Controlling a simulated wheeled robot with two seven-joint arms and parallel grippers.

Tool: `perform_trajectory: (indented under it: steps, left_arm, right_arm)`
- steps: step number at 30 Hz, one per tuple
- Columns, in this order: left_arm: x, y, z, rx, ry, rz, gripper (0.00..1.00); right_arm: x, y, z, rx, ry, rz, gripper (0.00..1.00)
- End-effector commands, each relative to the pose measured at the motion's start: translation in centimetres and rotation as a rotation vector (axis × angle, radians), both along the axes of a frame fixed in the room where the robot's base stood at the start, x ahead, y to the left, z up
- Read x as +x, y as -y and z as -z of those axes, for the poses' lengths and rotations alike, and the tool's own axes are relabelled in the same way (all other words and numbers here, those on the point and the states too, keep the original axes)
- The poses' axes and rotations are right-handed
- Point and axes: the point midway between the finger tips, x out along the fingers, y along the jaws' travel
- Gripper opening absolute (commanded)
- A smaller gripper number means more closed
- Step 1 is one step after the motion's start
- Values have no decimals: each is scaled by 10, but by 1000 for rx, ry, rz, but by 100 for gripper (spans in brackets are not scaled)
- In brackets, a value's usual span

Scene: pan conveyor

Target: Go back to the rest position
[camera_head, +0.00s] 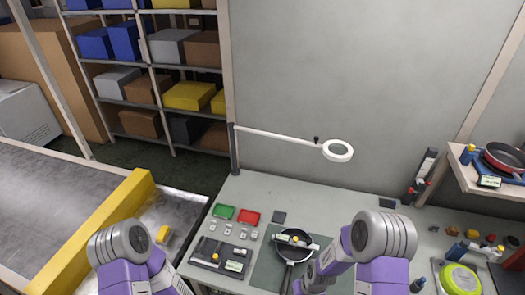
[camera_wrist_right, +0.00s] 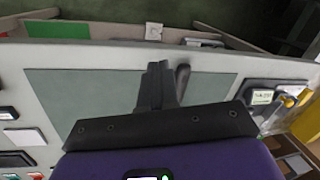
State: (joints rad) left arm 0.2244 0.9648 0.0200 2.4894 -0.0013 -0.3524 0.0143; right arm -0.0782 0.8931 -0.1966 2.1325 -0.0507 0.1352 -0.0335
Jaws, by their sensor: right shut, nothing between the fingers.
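My right gripper (camera_wrist_right: 158,68) is shut and empty in the right wrist view, its fingers over a grey-green mat (camera_wrist_right: 90,95). A dark rounded handle-like piece (camera_wrist_right: 182,80) shows just beside the fingers; I cannot tell if they touch. In the head view my right arm (camera_head: 382,240) reaches in from the lower right. A dark frying pan (camera_head: 286,251) lies on the mat (camera_head: 262,268), its handle toward me, with a light bar-like item across its far part. My left arm (camera_head: 122,245) is at the lower left; its gripper is not visible.
A workbench (camera_head: 345,205) carries green (camera_head: 224,211) and red (camera_head: 248,217) trays and small parts. A magnifier lamp (camera_head: 337,151) juts over it. A conveyor with a yellow rail (camera_head: 105,220) lies left. A shelf with a red pan (camera_head: 503,158) is at right.

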Motion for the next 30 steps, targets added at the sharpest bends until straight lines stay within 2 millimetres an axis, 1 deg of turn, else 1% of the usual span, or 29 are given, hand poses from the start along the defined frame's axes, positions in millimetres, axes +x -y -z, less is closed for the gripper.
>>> perform_trajectory:
  steps: [1,4,7,10,11,12,17,24,27,30]
  left_arm:
    - [-1,0,0,0,-1,0,43]
    - [-1,0,0,0,-2,0,43]
    - [-1,0,0,0,-1,-1,43]
    - [0,0,0,0,-1,0,43]
    - [0,0,5,0,-1,0,43]
    - [0,0,18,0,0,0,43]
    - [-1,0,52,0,-2,0,43]
    - [-1,0,111,0,-1,-1,43]
    - [-1,0,130,0,-2,0,43]
    - [-1,0,141,0,-1,-1,43]
  right_arm:
    - [-20,-2,9,26,-17,38,0]
    - [-53,-11,19,77,-24,111,0]
    - [-85,-20,23,126,-29,192,0]
    - [-113,-30,20,171,-30,273,0]
    - [-115,-32,24,177,-24,285,0]
    - [-110,-31,38,172,-17,276,0]
    - [-110,-30,72,170,-17,273,0]
    - [-109,-30,131,169,-17,272,0]
    - [-109,-30,150,169,-17,272,0]
    - [-109,-30,161,168,-16,272,0]
